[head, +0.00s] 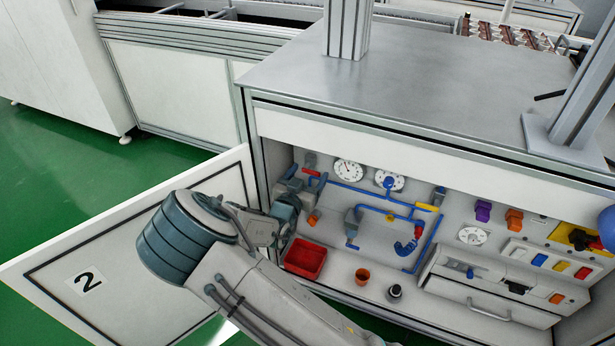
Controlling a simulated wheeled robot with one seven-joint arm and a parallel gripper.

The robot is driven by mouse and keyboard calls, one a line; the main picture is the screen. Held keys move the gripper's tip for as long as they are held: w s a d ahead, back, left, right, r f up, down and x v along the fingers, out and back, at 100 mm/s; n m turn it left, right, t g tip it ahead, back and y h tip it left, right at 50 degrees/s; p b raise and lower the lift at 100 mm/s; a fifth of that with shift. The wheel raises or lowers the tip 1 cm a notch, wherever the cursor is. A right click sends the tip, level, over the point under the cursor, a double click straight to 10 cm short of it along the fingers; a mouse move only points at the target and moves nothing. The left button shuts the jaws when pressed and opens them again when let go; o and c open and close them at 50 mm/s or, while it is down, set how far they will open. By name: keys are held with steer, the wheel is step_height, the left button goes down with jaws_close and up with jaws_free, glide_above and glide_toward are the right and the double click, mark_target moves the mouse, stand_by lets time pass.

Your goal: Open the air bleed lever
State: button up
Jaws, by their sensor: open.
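The open cabinet (505,240) holds blue piping (345,190) on its back panel. I cannot tell for sure which handle is the air bleed lever. A small red handle (312,173) sits at the upper left end of the piping. A small blue handle (352,245) sits below a grey valve body (352,218) at the lower left of the piping. My gripper (296,190) is inside the cabinet's left side, close below the red handle. It is open and looks empty. My wrist hides part of the panel there, and I cannot see whether the fingers touch anything.
The cabinet door (110,235), marked 2, stands open at the left behind my arm.

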steer(key=c, duration=1)
steer(key=shift+r+n+p, duration=0.15)
steer(key=shift+n+p, duration=0.15)
steer(key=shift+w+a+r+n+p, duration=0.2)
steer(key=shift+a+n+p, duration=0.25)
steer(key=shift+n+p, duration=1.75)
steer(key=shift+w+a+r+n+p, duration=0.15)
steer(key=shift+a+n+p, duration=0.5)
steer(key=shift+n, duration=2.95)
steer(key=shift+w+a+r+n+p, duration=0.1)
steer(key=shift+a+r+n+p, duration=0.15)
steer(key=shift+n+p, duration=2.05)
steer(key=shift+n+b, duration=0.6)
steer(key=shift+n, duration=0.1)
steer(key=shift+f, duration=0.1)
